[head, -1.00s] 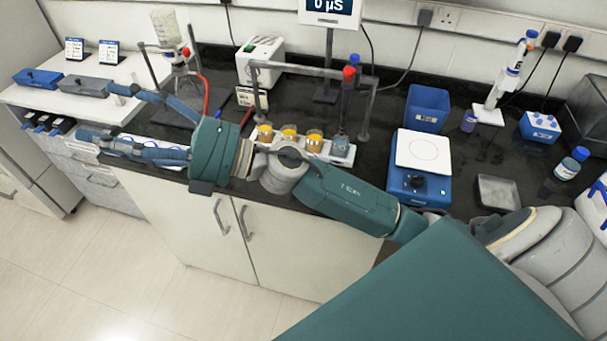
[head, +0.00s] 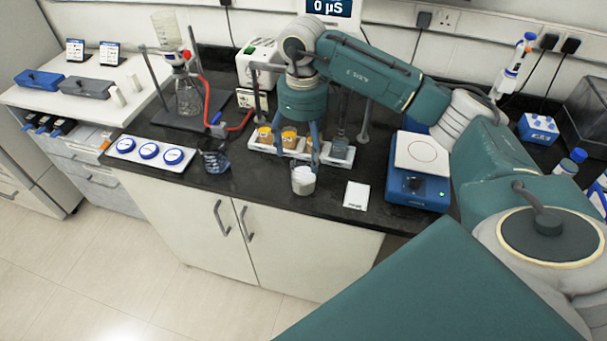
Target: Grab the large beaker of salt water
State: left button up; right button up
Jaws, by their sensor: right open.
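A smaller cup-like beaker (head: 303,182) with whitish contents stands farther right, near the same edge. I cannot read a label on either, so I cannot tell for certain which holds salt water. My right gripper (head: 298,160) points down with its fingers apart, just above or behind the white-filled beaker. It holds nothing that I can see. My left gripper is not in view.
A white tray with blue discs (head: 148,151) lies at left. A stand with a flask (head: 188,98) is behind. A white card (head: 356,196) and a blue scale (head: 418,190) are at right.

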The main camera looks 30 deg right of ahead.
aim_at(303, 169)
notch_tip(303, 169, down, 2)
jog(key=shift+f, duration=0.1)
jog(key=shift+f+p, duration=0.55)
jog(key=shift+p, duration=0.2)
notch_tip(303, 169, down, 4)
jog(key=shift+r+p, duration=0.2)
jog(key=shift+p, duration=0.8)
jog(key=shift+f, duration=0.45)
jog(key=c, duration=1.3)
jog(key=shift+c, duration=0.9)
jog(key=shift+w+r, duration=0.1)
jog(key=shift+r, duration=0.05)
